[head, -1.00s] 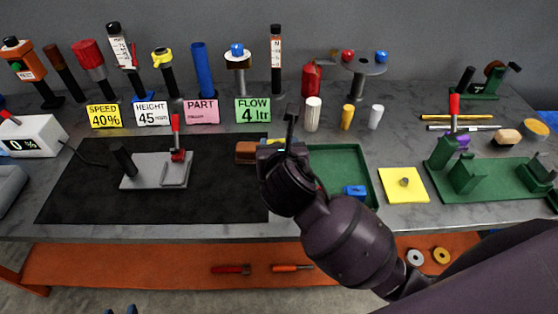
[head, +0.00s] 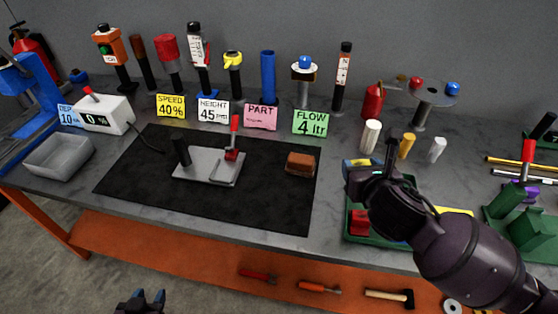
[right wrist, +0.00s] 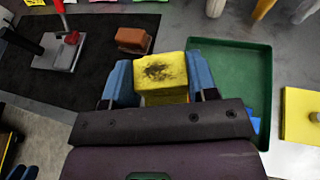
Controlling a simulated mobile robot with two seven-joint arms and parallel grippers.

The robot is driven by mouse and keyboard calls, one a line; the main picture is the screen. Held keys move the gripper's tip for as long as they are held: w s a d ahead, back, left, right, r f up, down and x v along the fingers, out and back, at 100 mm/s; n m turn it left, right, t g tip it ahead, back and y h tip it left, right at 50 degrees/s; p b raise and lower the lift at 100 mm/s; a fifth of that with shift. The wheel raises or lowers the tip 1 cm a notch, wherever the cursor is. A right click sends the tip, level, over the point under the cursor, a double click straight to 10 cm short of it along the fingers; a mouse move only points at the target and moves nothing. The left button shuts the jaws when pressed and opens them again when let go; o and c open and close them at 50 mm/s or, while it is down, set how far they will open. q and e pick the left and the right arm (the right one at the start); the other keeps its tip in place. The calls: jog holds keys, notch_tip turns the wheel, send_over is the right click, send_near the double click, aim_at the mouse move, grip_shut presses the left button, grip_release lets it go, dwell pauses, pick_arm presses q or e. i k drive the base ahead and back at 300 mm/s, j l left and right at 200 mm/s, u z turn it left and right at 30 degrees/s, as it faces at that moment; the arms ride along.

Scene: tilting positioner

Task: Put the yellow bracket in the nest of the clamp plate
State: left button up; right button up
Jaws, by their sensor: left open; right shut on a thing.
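The yellow bracket (right wrist: 160,75) is between the blue fingertips of my right gripper (right wrist: 162,88) in the right wrist view, with a dark smudge on its face. In the head view my right gripper (head: 363,165) is shut on it near the green tray, and only a sliver of yellow shows. The grey clamp plate (head: 195,170) lies on the black mat, left of my right gripper, with a black post and a red-handled clamp. Its nest area (head: 224,174) is at the right, partly behind the clamp. My left gripper (head: 140,303) is open and empty, low in front of the table.
A brown block (head: 300,163) sits on the mat between plate and right gripper. The green tray (right wrist: 258,62) is under my right arm; a red block (head: 358,222) shows in it. Signs and upright tools line the back. The mat's front is clear.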

aim_at(226, 172)
jog(key=j+u, duration=0.15)
jog(key=u, duration=0.2)
jog(key=i+j+u, duration=0.15)
jog(key=u, duration=0.25)
jog(key=i+j+u, duration=0.1)
jog(key=u, duration=0.25)
